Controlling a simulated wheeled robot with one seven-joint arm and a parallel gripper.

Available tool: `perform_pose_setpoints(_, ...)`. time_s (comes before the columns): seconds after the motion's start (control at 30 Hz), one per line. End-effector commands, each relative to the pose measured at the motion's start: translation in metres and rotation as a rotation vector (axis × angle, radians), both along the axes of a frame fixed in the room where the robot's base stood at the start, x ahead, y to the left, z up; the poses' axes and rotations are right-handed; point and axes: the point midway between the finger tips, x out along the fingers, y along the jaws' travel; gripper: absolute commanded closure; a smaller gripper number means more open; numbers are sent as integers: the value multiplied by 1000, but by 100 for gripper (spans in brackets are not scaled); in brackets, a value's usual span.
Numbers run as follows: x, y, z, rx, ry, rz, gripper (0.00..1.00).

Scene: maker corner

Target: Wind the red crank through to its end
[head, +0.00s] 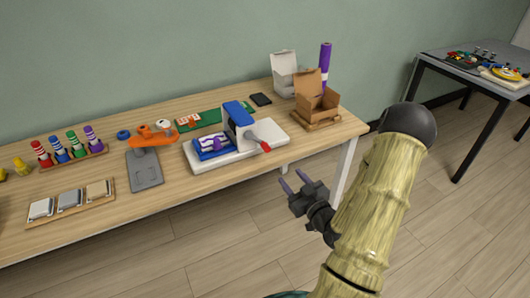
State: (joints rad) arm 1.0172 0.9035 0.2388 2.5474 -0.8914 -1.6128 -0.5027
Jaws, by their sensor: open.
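The housing stands on a white base board (268,134) on the wooden table. A blue tray (213,147) with purple and white pieces lies beside it on the same board. My gripper (294,182) is open and empty. It is in front of the table edge, below and to the right of the crank in the picture, and apart from it. The crank's inner end is too small to make out.
Two open boxes, one white (284,75) and one cardboard (318,101), stand at the right end of the table (130,212). The floor in front is clear. A second table (455,58) stands far right.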

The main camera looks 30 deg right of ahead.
Motion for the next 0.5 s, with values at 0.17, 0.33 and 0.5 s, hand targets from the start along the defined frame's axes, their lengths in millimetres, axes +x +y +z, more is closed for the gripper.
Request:
perform_pose_setpoints(0.17,0,0,1,-1,2,1,55)
perform_pose_setpoints(0.33,3,0,0,-3,2,3,55)
perform_pose_setpoints(0.5,11,0,-3,-6,2,3,55)
